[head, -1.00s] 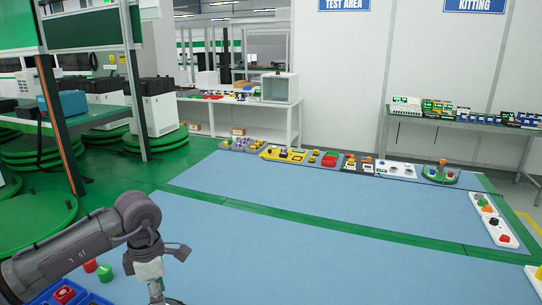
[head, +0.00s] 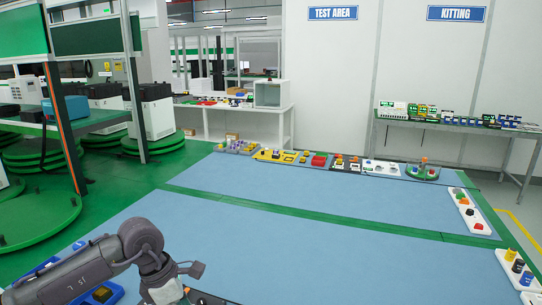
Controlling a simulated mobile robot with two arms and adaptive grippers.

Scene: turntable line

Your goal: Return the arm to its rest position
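My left arm (head: 92,268) comes in from the lower left over the blue table. It bends at a dark round joint, and its pale wrist part (head: 163,290) runs down out of the bottom edge. The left gripper's fingers are below the picture, so what they hold or touch is hidden. My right arm and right gripper do not show.
The blue table (head: 290,240) is clear in its middle. Trays of parts line its far edge, including a yellow tray (head: 265,156). White trays (head: 461,206) stand along the right side. A blue bin (head: 117,292) sits near my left arm.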

